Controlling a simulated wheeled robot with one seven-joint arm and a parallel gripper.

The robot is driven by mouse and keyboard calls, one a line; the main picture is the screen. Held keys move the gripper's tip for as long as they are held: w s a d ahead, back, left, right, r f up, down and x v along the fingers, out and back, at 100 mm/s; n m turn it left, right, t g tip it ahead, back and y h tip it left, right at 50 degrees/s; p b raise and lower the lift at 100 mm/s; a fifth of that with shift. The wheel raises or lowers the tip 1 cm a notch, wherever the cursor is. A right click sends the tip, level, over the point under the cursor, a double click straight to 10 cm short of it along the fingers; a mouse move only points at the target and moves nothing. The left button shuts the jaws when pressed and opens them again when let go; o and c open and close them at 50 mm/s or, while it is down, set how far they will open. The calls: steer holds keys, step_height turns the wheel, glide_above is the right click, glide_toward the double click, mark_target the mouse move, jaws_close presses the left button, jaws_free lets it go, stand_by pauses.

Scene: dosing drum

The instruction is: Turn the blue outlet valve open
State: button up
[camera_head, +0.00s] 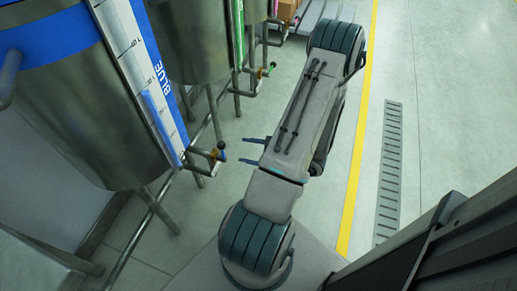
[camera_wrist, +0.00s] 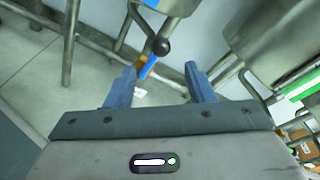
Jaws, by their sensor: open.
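The blue drum (camera_head: 75,110) is a steel tank with a blue band lettered BLUE, at the left in the head view. Its outlet valve (camera_head: 214,154) sits low on the drum's right side, with a brass-coloured body and a dark ball-ended handle (camera_head: 221,145). In the wrist view the dark ball (camera_wrist: 161,46) shows just beyond and between the fingertips. My gripper (camera_head: 240,149) is open and empty, its two blue fingers pointing left at the valve with a small gap between. The wrist view shows both fingers of my gripper (camera_wrist: 160,72) apart, with no visible contact.
A second steel drum (camera_head: 190,45) with a green strip stands behind, with its own valve (camera_head: 265,72). Pipe legs (camera_head: 215,115) stand under the drums. The floor to the right is clear, with a yellow line (camera_head: 358,150) and a drain grate (camera_head: 389,170).

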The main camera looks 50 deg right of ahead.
steer(key=v, duration=0.3)
steer(key=shift+s+d, duration=0.1)
steer(key=shift+s, duration=0.15)
stand_by(0.4)
